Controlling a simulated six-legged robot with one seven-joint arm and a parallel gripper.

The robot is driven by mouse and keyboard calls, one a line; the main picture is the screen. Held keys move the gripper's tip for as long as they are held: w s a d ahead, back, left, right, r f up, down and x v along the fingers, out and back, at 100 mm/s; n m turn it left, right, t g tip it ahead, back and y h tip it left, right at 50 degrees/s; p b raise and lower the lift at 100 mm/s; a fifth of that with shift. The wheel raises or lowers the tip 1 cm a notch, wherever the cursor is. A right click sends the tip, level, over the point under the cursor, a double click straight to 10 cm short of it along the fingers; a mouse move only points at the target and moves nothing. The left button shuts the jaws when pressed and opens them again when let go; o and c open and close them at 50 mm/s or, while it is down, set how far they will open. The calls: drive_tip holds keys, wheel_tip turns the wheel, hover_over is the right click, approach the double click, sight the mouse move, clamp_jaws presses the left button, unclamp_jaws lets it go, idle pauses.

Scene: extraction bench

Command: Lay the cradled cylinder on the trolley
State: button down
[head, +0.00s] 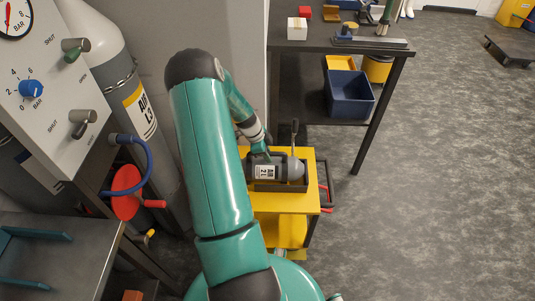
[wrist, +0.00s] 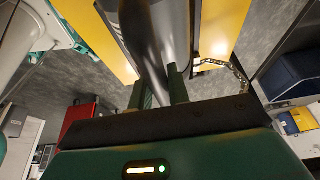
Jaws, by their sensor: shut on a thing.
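The grey cylinder (head: 270,171), with a white label reading AIR 2 L, lies on its side at the yellow trolley (head: 300,204). A dark low-walled tray sits on the trolley top, and the cylinder is in or just over it; I cannot tell whether it rests there. My gripper (head: 261,156) comes down on the cylinder from behind my arm. In the wrist view my two fingers (wrist: 160,88) are closed around the grey cylinder (wrist: 150,35), with the yellow trolley top (wrist: 222,25) on both sides. My arm hides the trolley's left part.
A dark bench (head: 345,45) stands behind, with a blue crate (head: 349,94) below. A gauge panel (head: 45,85), a tall cylinder marked AIR L3 (head: 130,90) and a red wheel (head: 124,190) are left. A chain (wrist: 222,64) hangs by the trolley.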

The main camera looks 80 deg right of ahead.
drive_tip(key=shift+d+f, duration=0.1)
drive_tip(key=shift+f, duration=0.2)
idle(0.8)
drive_tip(key=c, duration=1.3)
unclamp_jaws()
drive_tip(key=shift+o, duration=0.2)
drive_tip(key=shift+a+f, duration=0.2)
drive_tip(key=d+v, duration=0.1)
drive_tip(key=v, duration=1.3)
drive_tip(key=shift+a, duration=0.4)
drive_tip(key=shift+r, duration=0.15)
